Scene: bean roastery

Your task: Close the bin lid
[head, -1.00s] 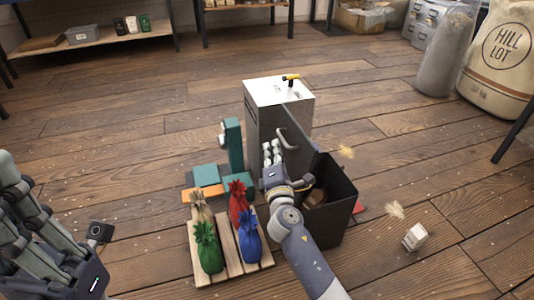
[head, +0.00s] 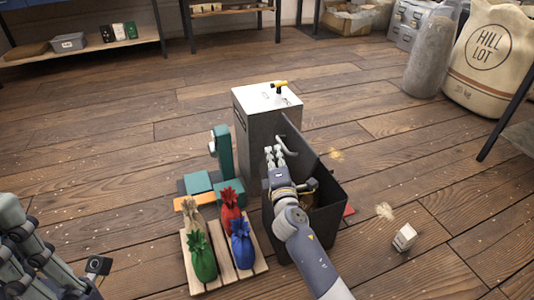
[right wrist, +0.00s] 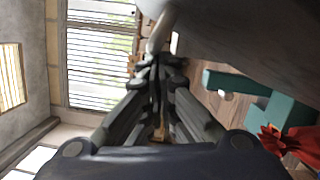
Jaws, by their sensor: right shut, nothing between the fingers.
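The dark grey bin (head: 333,216) stands on the floor at the centre of the head view. Its lid (head: 306,147) is raised and leans at the left side of the opening, with a pale handle (head: 287,147) on its outer face. My right gripper (head: 274,150) is shut and empty at the lid's left side, close to the handle. In the right wrist view its fingers (right wrist: 156,66) are together just below the handle (right wrist: 161,30); I cannot tell whether they touch. My left gripper (head: 30,250) is partly in view at the lower left, its fingertips unclear.
A grey cabinet (head: 255,125) stands behind the bin, with a yellow-and-black tool (head: 279,86) on top. A wooden pallet (head: 223,262) with several coloured sacks lies left of the bin, a teal device (head: 223,152) behind it. A small white box (head: 404,238) lies right, on otherwise open floor.

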